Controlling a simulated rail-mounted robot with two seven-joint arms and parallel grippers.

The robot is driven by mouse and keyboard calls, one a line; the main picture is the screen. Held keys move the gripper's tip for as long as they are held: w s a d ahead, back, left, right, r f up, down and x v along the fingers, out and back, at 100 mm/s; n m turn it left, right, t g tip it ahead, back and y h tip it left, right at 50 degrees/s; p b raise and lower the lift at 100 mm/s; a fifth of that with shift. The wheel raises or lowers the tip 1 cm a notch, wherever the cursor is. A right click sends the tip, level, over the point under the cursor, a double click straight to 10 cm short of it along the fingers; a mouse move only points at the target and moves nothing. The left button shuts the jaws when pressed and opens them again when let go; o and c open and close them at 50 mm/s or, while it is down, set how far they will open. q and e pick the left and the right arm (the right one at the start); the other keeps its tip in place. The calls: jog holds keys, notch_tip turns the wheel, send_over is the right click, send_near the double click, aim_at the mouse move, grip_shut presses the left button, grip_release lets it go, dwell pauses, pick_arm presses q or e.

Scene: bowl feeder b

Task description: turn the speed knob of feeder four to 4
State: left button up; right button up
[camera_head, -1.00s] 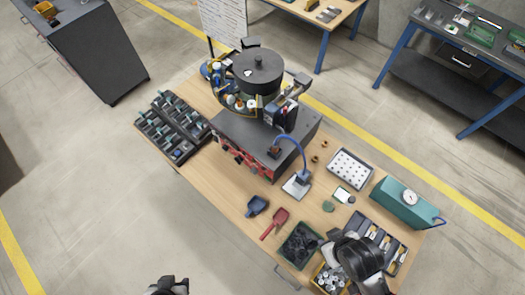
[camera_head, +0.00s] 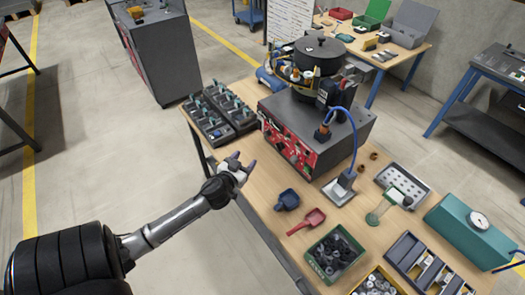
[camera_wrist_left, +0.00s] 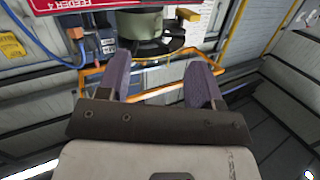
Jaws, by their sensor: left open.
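The bowl feeder (camera_head: 318,58) stands on the wooden table, with a dark bowl on a grey base. Its red front panel (camera_head: 290,145) carries several small controls, too small to read in the head view. My left gripper (camera_head: 244,163) is open and empty, to the left of the panel and apart from it. In the left wrist view, a red label (camera_wrist_left: 65,52) reads FEEDER 4 at the upper left. A greenish round part with a dark base (camera_wrist_left: 140,28) shows beyond the open fingers (camera_wrist_left: 157,75); I cannot tell whether it is the knob. No knob setting is readable.
A rack of small bins (camera_head: 218,117) stands left of the feeder. A blue scoop (camera_head: 287,199), a red scoop (camera_head: 308,221) and a green bin of dark parts (camera_head: 335,253) lie at the front. A teal box with a gauge (camera_head: 472,233) is at the right.

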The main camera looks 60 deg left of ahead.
pick_arm(q)
jog(key=w+a+f+m+t+h+b, duration=0.2)
jog(key=w+a+f+t+h+b, duration=0.15)
jog(key=a+f+b, duration=0.45)
jog(key=m+h+b, duration=0.2)
jog(key=h+b, duration=0.2)
jog(key=b, duration=0.7)
send_near(266, 135)
jog(key=shift+y, duration=0.25)
jog(key=w+b, duration=0.2)
jog(key=w, duration=0.1)
jog(key=w+b, duration=0.2)
jog(key=w, duration=0.2)
jog(key=shift+w+a, duration=0.25)
jog(key=shift+w, duration=0.05)
jog(key=shift+w+r+b, duration=0.1)
jog(key=shift+w+b, duration=0.4)
jog(key=shift+w, duration=0.25)
pick_arm(e)
notch_tip(266, 135, down, 27)
jog(key=shift+s+r, duration=0.15)
jog(key=shift+s, duration=0.05)
jog(key=shift+d, duration=0.1)
pick_arm(q)
jog(key=c, duration=0.9)
pick_arm(e)
jog(key=shift+d, duration=0.15)
